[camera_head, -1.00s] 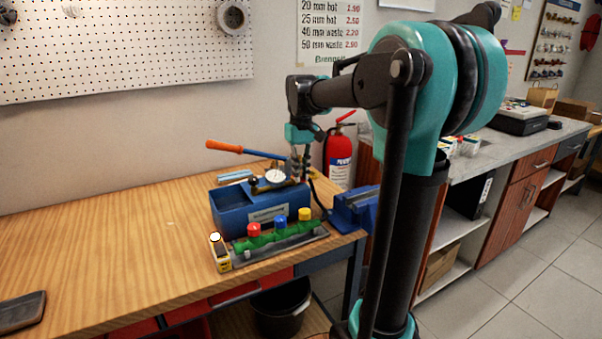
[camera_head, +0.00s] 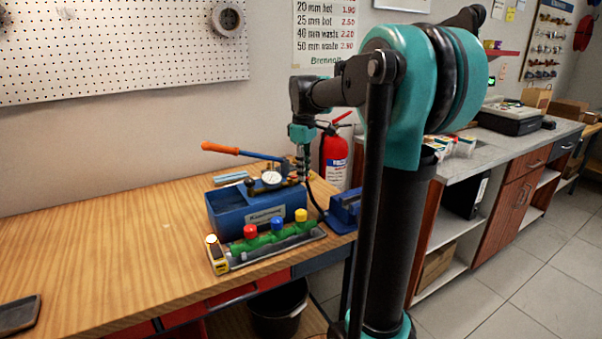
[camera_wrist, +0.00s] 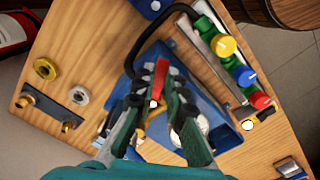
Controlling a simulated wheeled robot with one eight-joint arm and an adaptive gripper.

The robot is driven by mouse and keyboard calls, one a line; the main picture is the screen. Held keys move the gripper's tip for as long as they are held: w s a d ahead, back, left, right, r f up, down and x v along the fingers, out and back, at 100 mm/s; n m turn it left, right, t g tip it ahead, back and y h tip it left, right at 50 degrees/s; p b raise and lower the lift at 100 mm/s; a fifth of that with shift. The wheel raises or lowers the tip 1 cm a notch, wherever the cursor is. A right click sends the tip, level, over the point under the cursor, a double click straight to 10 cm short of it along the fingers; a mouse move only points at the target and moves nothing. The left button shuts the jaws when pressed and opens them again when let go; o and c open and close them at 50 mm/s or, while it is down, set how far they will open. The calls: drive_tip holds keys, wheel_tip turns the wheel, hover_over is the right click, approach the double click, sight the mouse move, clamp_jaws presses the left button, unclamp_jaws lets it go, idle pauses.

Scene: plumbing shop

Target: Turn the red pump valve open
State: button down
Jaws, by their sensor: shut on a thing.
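The pump is a blue box (camera_head: 246,215) with a round white gauge (camera_head: 271,179) and an orange-handled lever (camera_head: 220,148), standing on the wooden bench. In the camera_wrist view, the red valve handle (camera_wrist: 161,76) lies between the two dark green fingers of my gripper (camera_wrist: 162,92). The fingers are closed on it from both sides and cover part of it. In the camera_head view, my gripper (camera_head: 302,170) points down at the right end of the pump. The valve cannot be made out there.
A blue vise (camera_head: 345,208) is close on the right. A black hose curves beside the gripper. The bench's left side is mostly clear.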

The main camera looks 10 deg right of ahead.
drive_tip(key=shift+w+d+n, duration=0.15)
drive_tip(key=shift+w+n, duration=0.6)
drive_tip(key=shift+n, duration=1.15)
drive_tip(key=shift+w+d+n, duration=0.1)
drive_tip(key=shift+w+n, duration=0.65)
drive_tip(key=shift+n, duration=1.15)
drive_tip(key=shift+w+d+n, duration=0.15)
drive_tip(key=shift+w+n, duration=0.6)
drive_tip(key=shift+n, duration=1.15)
drive_tip(key=c, duration=1.6)
unclamp_jaws()
drive_tip(key=shift+o, duration=0.2)
wheel_tip(320, 180, up, 12)
